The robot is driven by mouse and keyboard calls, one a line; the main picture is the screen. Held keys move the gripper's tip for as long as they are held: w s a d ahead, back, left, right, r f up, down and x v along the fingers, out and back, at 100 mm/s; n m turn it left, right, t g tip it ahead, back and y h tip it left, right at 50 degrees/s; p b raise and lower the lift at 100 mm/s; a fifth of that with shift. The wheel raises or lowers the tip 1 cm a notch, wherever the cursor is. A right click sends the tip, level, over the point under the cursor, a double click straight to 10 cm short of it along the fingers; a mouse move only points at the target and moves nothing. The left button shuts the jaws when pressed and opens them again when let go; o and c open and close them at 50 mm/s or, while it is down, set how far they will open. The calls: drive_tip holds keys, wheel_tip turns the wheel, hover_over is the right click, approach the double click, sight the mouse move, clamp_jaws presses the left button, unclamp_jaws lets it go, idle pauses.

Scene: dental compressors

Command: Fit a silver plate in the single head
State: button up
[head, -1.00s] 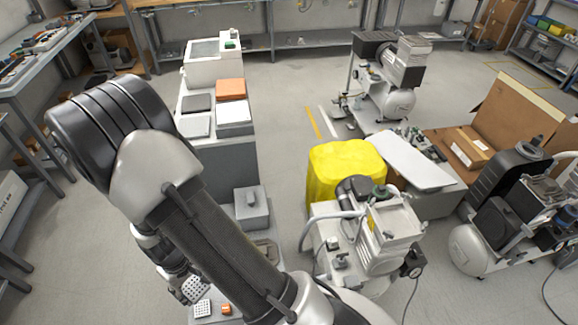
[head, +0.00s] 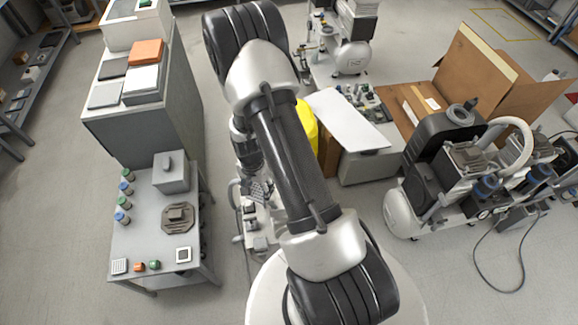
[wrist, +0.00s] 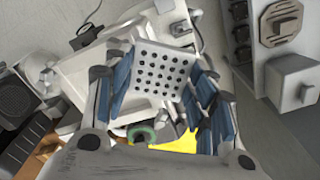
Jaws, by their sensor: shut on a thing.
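My gripper (wrist: 160,85) is shut on a silver plate (wrist: 160,70) with rows of dark holes, seen close in the wrist view. The plate sits between the blue-padded fingers, tilted. In the head view the plate (head: 262,193) shows small beside my arm, to the right of the low grey table. A pale compressor (head: 254,232) stands below the gripper in the head view, largely hidden by my arm. I cannot tell which part of it is the single head. Pale machine parts (wrist: 105,75) lie behind the plate in the wrist view, apart from it as far as shows.
The low grey table (head: 140,240) at left bears several capped jars, a grey knobbed block (head: 171,172), a brown octagonal piece (head: 180,217) and small plates. A yellow bin (head: 307,125) is partly behind my arm. Another compressor (head: 450,175) stands at right, its cable on the floor.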

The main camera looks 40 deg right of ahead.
drive_tip(key=s+d+m+p, duration=0.3)
drive_tip(key=d+m, duration=0.8)
drive_tip(key=shift+w+f+b, duration=0.2)
drive_tip(key=shift+f+b, duration=1.15)
drive_tip(key=shift+f, duration=1.4)
drive_tip(key=shift+f+b, duration=0.5)
drive_tip(key=shift+b, duration=0.05)
drive_tip(key=shift+f+b, duration=0.3)
drive_tip(key=shift+b, duration=0.35)
drive_tip(key=o, duration=1.2)
drive_tip(key=o, duration=0.4)
